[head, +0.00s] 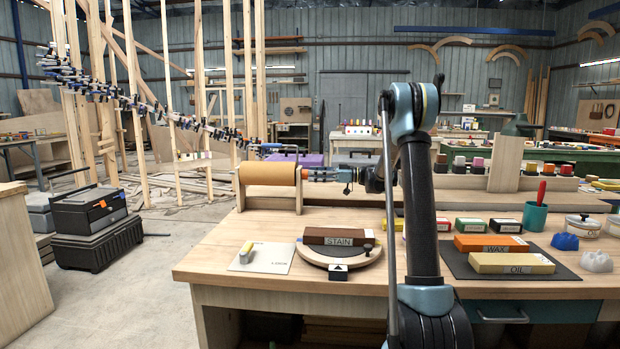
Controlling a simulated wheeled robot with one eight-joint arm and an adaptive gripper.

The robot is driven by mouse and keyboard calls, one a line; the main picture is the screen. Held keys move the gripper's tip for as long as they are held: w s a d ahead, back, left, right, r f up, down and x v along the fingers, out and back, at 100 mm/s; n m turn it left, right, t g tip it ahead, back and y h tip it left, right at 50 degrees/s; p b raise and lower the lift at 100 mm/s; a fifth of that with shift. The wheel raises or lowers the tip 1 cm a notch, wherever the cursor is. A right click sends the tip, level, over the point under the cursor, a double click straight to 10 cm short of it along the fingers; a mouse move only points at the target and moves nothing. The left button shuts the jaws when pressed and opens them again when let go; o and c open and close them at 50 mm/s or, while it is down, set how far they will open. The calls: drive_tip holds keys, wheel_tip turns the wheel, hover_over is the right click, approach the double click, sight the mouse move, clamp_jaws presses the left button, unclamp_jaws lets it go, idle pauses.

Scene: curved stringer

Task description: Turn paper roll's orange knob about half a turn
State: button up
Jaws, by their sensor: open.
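The paper roll (268,174), tan-brown, lies horizontally in a wooden stand (270,205) at the back left of the workbench. A small orange patch, seemingly its orange knob (304,174), shows at the right end of the roll. My gripper (312,175) points left at that end, level with the roll's axis. Its fingers are open, with the tips at or close beside the knob. At this size I cannot tell whether they touch it or straddle it. The knob is mostly hidden by the stand and fingers.
On the workbench (220,262), a round board (318,254) carries a brown STAIN block (338,237). WAX (490,243) and OIL (511,263) blocks sit on a dark mat at right. Bare wood lies before the roll.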

drive_tip(key=shift+a, duration=1.3)
drive_tip(key=c, duration=1.1)
drive_tip(key=shift+o, duration=0.2)
